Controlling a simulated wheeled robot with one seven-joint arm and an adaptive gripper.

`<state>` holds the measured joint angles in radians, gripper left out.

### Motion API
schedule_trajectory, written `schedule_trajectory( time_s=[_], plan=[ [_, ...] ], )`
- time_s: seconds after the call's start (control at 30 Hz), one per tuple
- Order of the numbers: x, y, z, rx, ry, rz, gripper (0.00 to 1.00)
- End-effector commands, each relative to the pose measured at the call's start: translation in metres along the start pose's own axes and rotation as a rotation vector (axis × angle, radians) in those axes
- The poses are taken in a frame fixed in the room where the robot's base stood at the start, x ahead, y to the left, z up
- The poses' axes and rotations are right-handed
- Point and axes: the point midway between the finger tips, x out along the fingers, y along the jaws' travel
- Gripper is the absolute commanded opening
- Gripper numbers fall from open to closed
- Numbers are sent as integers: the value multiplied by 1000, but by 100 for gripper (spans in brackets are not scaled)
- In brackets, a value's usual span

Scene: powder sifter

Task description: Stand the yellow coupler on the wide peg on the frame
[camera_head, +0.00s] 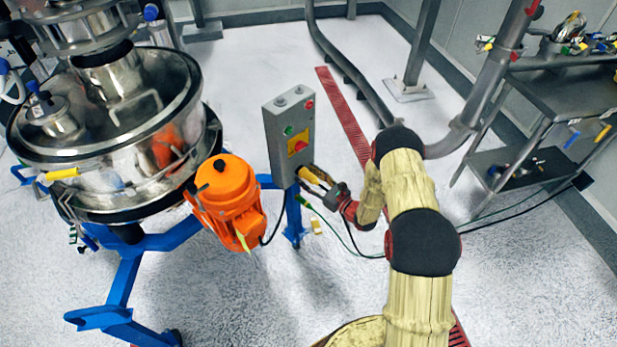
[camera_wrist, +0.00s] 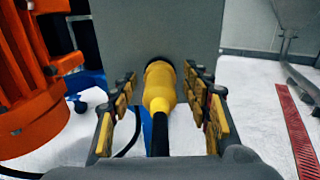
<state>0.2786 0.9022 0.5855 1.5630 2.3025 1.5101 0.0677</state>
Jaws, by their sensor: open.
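The yellow coupler (camera_wrist: 159,88) shows in the wrist view, with its dark far end at the face of the grey control box (camera_wrist: 118,35) and a black cable running from its near end. In the head view the coupler (camera_head: 308,175) is a small yellow shape at the box's lower right side. My gripper (camera_wrist: 160,98) is open, its yellow-padded fingers on either side of the coupler with gaps visible. The gripper also shows in the head view (camera_head: 322,184), beside the box. The blue frame (camera_head: 125,275) stands at left; I cannot make out its wide peg.
Cables trail on the floor under my arm. A grey pipe and post stand behind, and a steel cart (camera_head: 570,90) is at right. The floor between is mostly clear.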

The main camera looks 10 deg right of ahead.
Motion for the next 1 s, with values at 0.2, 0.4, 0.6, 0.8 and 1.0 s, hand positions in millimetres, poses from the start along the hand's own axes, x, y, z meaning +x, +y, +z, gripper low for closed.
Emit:
schedule_trajectory(
  time_s=[0.2,0.4,0.6,0.8,1.0],
  plan=[
    [0,0,0,0,0,0,48],
    [0,0,0,0,0,0,48],
    [0,0,0,-1,0,0,48],
    [0,0,0,0,0,0,48],
    [0,0,0,0,0,0,39]
  ],
)
